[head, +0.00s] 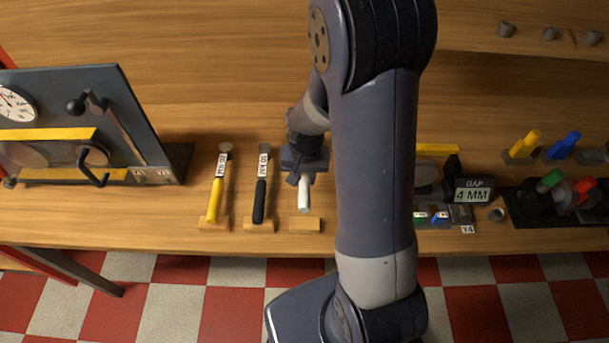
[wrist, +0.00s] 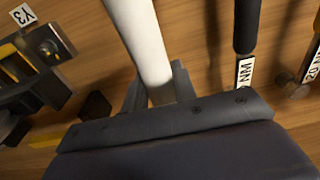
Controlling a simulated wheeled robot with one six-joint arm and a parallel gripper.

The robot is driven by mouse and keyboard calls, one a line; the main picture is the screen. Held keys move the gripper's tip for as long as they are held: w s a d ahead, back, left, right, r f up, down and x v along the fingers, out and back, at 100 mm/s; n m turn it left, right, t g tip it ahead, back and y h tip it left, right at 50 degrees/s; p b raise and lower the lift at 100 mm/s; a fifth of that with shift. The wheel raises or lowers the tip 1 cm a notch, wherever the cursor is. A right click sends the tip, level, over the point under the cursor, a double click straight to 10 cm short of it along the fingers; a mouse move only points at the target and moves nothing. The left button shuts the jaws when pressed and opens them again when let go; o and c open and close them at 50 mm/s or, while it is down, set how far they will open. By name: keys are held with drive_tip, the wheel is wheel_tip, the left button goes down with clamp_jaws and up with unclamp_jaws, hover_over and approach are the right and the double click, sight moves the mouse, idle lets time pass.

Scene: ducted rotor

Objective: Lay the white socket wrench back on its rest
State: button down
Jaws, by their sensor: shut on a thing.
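The white socket wrench (head: 304,194) is in my gripper (head: 303,178), which is shut on it. In the head view its white handle points toward the front edge of the bench, above or at a small wooden rest block (head: 306,225). I cannot tell whether the handle touches the block. In the wrist view the white handle (wrist: 146,45) runs up from between the fingers (wrist: 155,95). The wrench's far end is hidden by my gripper and arm.
Left of it lie a black-handled wrench (head: 260,200) and a yellow-handled wrench (head: 215,200) on wooden rests. A panel with a gauge (head: 15,104) stands further left. A gap display (head: 474,190) and coloured parts stand right.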

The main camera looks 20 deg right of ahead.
drive_tip(key=shift+f+b, duration=2.35)
drive_tip(key=shift+f, duration=0.6)
drive_tip(key=shift+f+b, duration=0.3)
drive_tip(key=shift+b, duration=0.15)
drive_tip(key=c, duration=1.1)
unclamp_jaws()
drive_tip(key=shift+o, duration=0.2)
drive_tip(key=shift+r, duration=0.1)
drive_tip(key=r, duration=1)
drive_tip(key=shift+s+r, duration=0.3)
drive_tip(key=shift+r, duration=0.05)
